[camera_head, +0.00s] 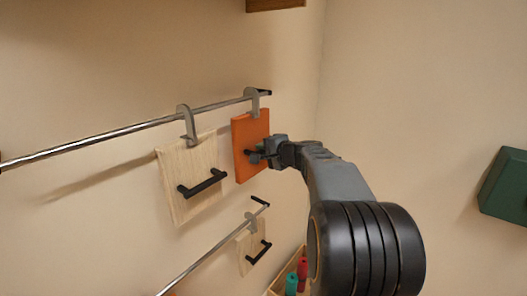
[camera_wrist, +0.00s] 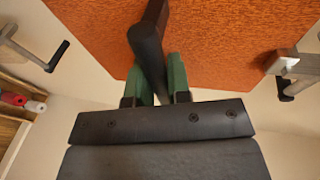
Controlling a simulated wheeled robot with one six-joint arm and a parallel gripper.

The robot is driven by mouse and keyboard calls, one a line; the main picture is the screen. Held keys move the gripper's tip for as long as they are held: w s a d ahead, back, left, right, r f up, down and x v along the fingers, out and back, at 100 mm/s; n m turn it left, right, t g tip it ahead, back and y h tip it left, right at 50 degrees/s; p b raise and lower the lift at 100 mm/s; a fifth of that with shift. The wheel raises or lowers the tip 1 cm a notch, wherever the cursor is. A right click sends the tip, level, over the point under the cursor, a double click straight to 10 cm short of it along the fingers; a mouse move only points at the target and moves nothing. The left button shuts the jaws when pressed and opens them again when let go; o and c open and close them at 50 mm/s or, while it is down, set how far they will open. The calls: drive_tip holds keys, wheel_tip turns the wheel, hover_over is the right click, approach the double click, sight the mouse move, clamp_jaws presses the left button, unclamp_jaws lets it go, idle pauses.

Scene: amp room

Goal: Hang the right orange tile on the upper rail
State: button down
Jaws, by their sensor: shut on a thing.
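The orange tile (camera_head: 250,139) hangs near the right end of the upper rail (camera_head: 150,124) in the head view. A grey hook (camera_head: 256,98) at the tile's top reaches over the rail; I cannot tell whether the rail bears its weight. My gripper (camera_head: 262,152) is at the tile's front. In the wrist view the orange tile (camera_wrist: 215,40) fills the top, and the green fingertips of my gripper (camera_wrist: 160,85) are shut on its dark handle (camera_wrist: 147,50). The lower rail (camera_head: 215,247) runs below, with its right end in view.
A pale wooden tile (camera_head: 190,165) with a black handle hangs on the upper rail, left of the orange one. Another pale tile (camera_head: 250,250) hangs on the lower rail. A wooden box (camera_head: 275,287) with teal and red items stands below. A green box (camera_head: 507,185) is at the right wall.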

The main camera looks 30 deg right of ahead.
idle(0.3)
drive_tip(key=c, duration=1)
unclamp_jaws()
drive_tip(key=shift+s, duration=0.1)
drive_tip(key=b+v, duration=0.3)
drive_tip(key=v, duration=1)
drive_tip(key=shift+s+d, duration=0.2)
drive_tip(key=shift+s, duration=0.1)
